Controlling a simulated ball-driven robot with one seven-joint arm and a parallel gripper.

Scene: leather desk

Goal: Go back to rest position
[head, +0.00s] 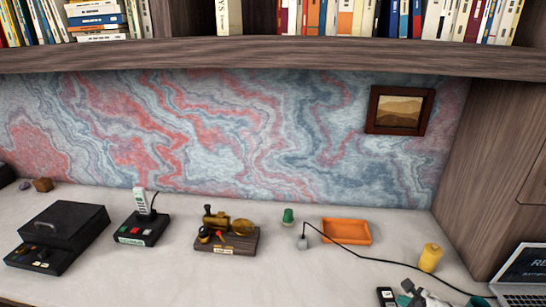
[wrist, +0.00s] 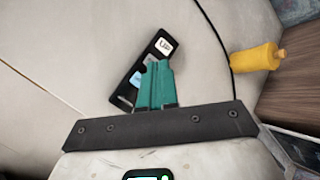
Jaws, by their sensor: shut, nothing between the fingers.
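My gripper (wrist: 156,66) shows in the wrist view with its two teal fingers together and nothing between them. It points down over the pale desktop. A small dark panel (wrist: 152,56) with a white "UP" button lies beyond the fingers and is partly hidden by them. The head view shows the same panel (head: 386,296) at the bottom edge, beside a dark and grey part of my arm end. I cannot tell the height of the fingers above the panel.
A yellow bottle-like object (head: 431,257) stands right of my gripper, near the laptop (head: 522,275). A black cable (head: 365,254) runs across the desk. An orange tray (head: 346,231), green object (head: 288,216), brass device (head: 226,235), phone base (head: 140,229) and black box (head: 66,228) stand farther back and left.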

